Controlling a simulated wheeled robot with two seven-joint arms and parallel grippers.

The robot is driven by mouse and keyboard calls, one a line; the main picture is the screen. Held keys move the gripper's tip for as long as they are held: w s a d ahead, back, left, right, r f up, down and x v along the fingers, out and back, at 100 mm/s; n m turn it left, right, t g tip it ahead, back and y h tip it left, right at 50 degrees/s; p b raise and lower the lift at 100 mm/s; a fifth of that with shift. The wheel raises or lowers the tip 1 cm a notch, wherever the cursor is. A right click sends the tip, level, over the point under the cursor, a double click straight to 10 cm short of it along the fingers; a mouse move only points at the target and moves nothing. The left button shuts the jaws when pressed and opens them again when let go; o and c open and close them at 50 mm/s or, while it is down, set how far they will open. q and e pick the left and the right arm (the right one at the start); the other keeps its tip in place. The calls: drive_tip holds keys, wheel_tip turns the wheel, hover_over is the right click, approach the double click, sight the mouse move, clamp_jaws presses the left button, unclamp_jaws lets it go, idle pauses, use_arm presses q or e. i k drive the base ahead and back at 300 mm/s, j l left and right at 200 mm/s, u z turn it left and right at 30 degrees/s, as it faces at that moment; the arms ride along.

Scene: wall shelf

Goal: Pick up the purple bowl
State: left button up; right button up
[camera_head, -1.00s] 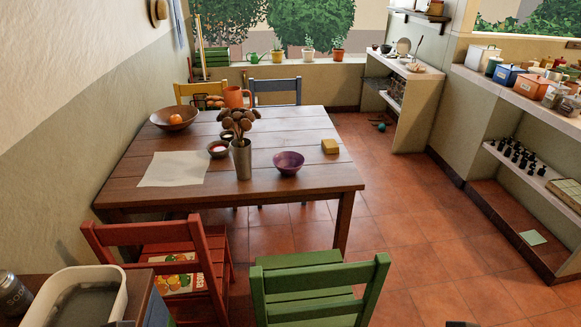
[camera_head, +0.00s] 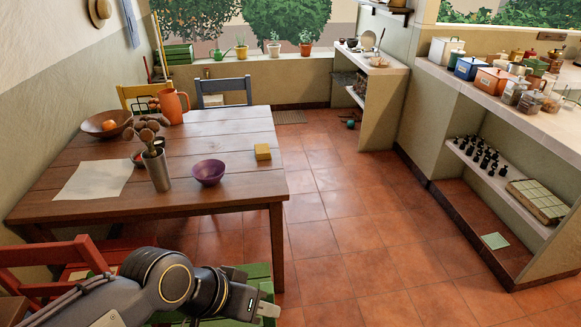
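The purple bowl (camera_head: 208,172) stands upright on the wooden table (camera_head: 225,128), near its front edge and right of the metal vase. It looks empty. My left gripper (camera_head: 268,300) is low in the picture, in front of the table and below the bowl, well apart from it. Its fingers are small and seen from the side, so I cannot tell whether they are open or shut. My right gripper is not in view.
A metal vase with dried flowers (camera_head: 156,165) stands left of the bowl, and a yellow block (camera_head: 262,152) lies to its right. A red chair (camera_head: 60,252) and a green chair (camera_head: 245,275) stand before the table. The tiled floor (camera_head: 370,220) at right is clear.

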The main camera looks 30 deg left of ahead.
sight(208, 172)
drive_tip(key=i+l+z, duration=0.25)
drive_tip(key=i, duration=0.2)
drive_tip(key=i+l+z, duration=0.25)
drive_tip(key=i, duration=0.25)
drive_tip(key=i+u, duration=0.7)
drive_tip(key=i+l+u, duration=0.15)
drive_tip(key=u, duration=0.2)
drive_tip(key=i+u, duration=0.1)
drive_tip(key=u, duration=0.35)
drive_tip(key=i+j+u, duration=0.1)
drive_tip(key=u, duration=0.3)
drive_tip(key=i+u, duration=0.15)
drive_tip(key=u, duration=0.3)
drive_tip(key=i+u, duration=0.1)
drive_tip(key=u, duration=0.35)
drive_tip(key=i+l+u, duration=0.1)
drive_tip(key=u, duration=0.35)
drive_tip(key=i+l+u, duration=0.1)
drive_tip(key=u, duration=0.3)
drive_tip(key=i+u, duration=0.2)
drive_tip(key=u, duration=0.25)
drive_tip(key=i+l+u, duration=0.2)
drive_tip(key=u, duration=0.2)
drive_tip(key=i+l+u, duration=0.15)
drive_tip(key=u, duration=0.3)
